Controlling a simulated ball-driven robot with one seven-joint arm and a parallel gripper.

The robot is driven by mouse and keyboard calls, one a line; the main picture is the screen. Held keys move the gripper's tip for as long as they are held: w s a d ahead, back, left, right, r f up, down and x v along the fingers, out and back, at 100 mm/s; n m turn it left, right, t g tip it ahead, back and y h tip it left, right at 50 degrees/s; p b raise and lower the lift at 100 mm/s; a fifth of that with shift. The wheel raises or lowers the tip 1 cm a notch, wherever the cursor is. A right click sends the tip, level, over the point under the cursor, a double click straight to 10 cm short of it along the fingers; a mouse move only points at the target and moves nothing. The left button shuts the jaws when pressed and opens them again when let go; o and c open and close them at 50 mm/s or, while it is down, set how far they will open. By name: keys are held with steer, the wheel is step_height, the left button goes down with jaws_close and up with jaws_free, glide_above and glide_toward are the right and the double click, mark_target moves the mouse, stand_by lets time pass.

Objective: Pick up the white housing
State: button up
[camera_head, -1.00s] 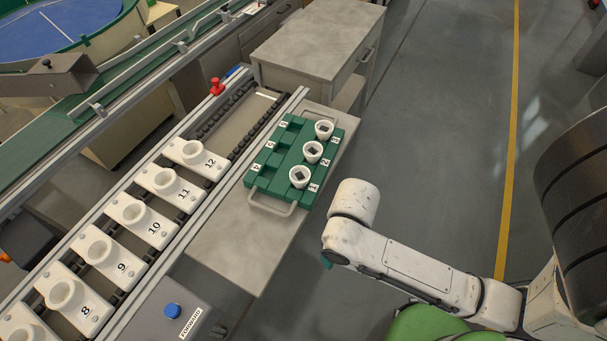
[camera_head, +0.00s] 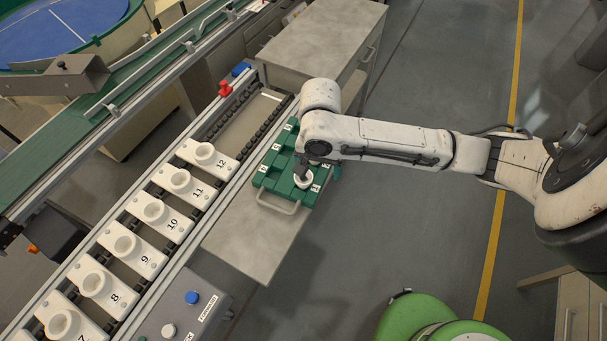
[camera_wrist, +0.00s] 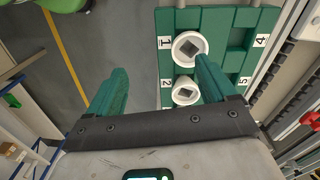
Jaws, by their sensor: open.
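The green tray (camera_head: 265,181) lies beside the conveyor, partly hidden by my arm. One white housing (camera_head: 303,181) shows at its near end, under my gripper (camera_head: 309,166); the other housings are hidden in the head view. In the wrist view, the housing by label 1 (camera_wrist: 190,48) and the housing by label 2 (camera_wrist: 185,91) sit upright in the tray (camera_wrist: 225,17), each with a dark square in its round top. My gripper (camera_wrist: 160,66) is open and empty in the wrist view. Its right finger overlaps the view of these housings; its left finger is over the floor.
Numbered white holders (camera_head: 167,217) line the conveyor left of the tray. A control box (camera_head: 185,310) with a blue button stands at the near end. A grey cabinet (camera_head: 318,45) stands behind the tray. Open floor lies to the right.

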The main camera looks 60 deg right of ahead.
steer(key=w+r+m, duration=0.1)
steer(key=w+r, duration=0.2)
steer(key=w, duration=0.1)
steer(key=f, duration=1)
steer(key=shift+a+f+p, duration=0.25)
steer(key=shift+a+p, duration=0.05)
steer(key=shift+p, duration=0.1)
steer(key=c, duration=1.1)
steer(key=shift+r, duration=0.1)
